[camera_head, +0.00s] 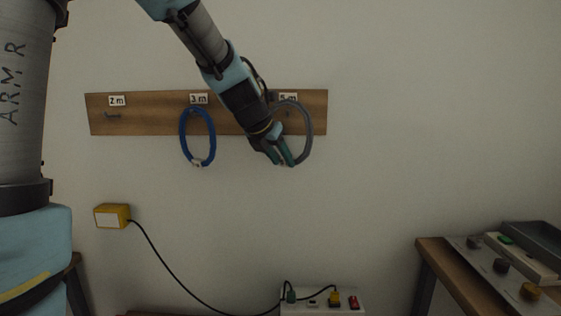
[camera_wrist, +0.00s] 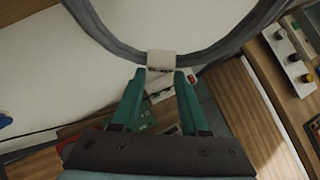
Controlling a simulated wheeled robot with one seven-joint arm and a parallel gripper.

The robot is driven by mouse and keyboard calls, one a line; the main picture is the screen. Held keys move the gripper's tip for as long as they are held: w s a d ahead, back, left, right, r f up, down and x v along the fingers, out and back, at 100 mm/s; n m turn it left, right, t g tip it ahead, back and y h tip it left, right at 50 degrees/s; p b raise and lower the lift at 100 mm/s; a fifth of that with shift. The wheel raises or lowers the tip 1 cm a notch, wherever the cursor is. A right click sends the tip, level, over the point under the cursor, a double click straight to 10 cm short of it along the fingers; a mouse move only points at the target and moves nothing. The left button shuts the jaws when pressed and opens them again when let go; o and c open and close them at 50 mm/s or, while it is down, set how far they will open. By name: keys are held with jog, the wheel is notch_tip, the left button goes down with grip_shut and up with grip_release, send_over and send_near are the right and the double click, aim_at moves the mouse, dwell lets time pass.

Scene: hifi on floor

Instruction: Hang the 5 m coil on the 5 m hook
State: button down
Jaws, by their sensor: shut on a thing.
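A grey coil (camera_head: 309,135) is at the right end of the wooden hook board (camera_head: 153,121), in front of the 5 m label (camera_head: 289,97). My gripper (camera_head: 285,163) is at the coil's lower edge, shut on it. In the wrist view the grey coil (camera_wrist: 215,52) arches above my gripper (camera_wrist: 160,78), with its pale tie band (camera_wrist: 161,63) at the fingertips. The 5 m hook (camera_head: 287,113) shows as a small dark shape inside the loop. My arm hides part of the coil's left side, and I cannot tell whether the coil rests on the hook.
A blue coil (camera_head: 183,137) hangs under the 3 m label (camera_head: 198,99), just left of my arm. The 2 m hook (camera_head: 112,115) is bare. A yellow box (camera_head: 112,216) on the wall has a black cable to a power strip (camera_head: 318,296). A bench (camera_head: 432,252) stands at right.

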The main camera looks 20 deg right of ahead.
aim_at(281, 157)
jog(key=shift+w+d+f, duration=0.1)
jog(key=shift+w+d, duration=0.2)
jog(key=shift+w, duration=0.25)
jog(key=shift+w+d, duration=0.25)
jog(key=shift+w, duration=0.3)
jog(key=shift+w+d+f, duration=0.2)
jog(key=shift+w+f, duration=0.2)
jog(key=shift+w, duration=0.05)
jog(key=shift+w+f, duration=0.2)
jog(key=shift+f, duration=0.15)
jog(key=shift+f, duration=0.15)
jog(key=shift+c, duration=1.7)
grip_release()
jog(key=b+v, duration=0.1)
jog(key=v, duration=1)
notch_tip(281, 157, down, 7)
jog(key=b, duration=0.4)
